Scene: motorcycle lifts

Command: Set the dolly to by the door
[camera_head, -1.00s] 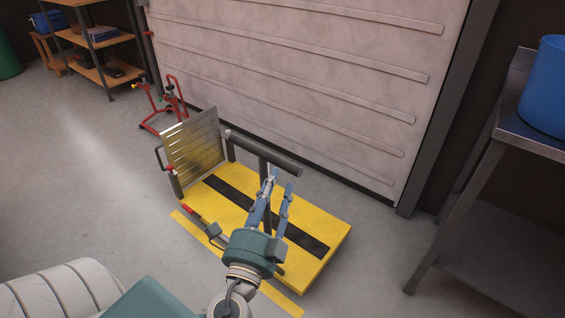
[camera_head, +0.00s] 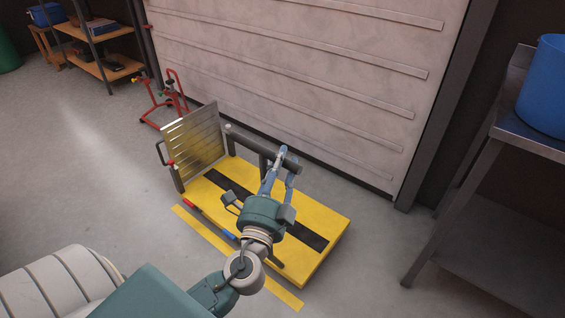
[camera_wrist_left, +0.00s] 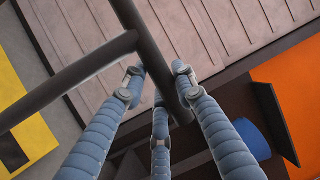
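A low yellow platform (camera_head: 318,217) with a black stripe and a grey T-shaped handle (camera_head: 244,138) stands before the large door (camera_head: 300,70); I take it for the dolly. Its wheels are not visible. A slatted metal plate (camera_head: 195,140) stands up at its left end. My left gripper (camera_head: 282,160) is at the right end of the handle's crossbar. In the left wrist view the bar (camera_wrist_left: 150,55) runs between my spread blue fingers (camera_wrist_left: 158,85); I see no clear closing on it. My right gripper is not in view.
A red wheeled frame (camera_head: 165,100) stands behind the plate, near the door. A metal table (camera_head: 510,110) with a blue bucket (camera_head: 545,90) is at the right. A shelf (camera_head: 100,35) is at the back left. The floor (camera_head: 90,170) at left is clear.

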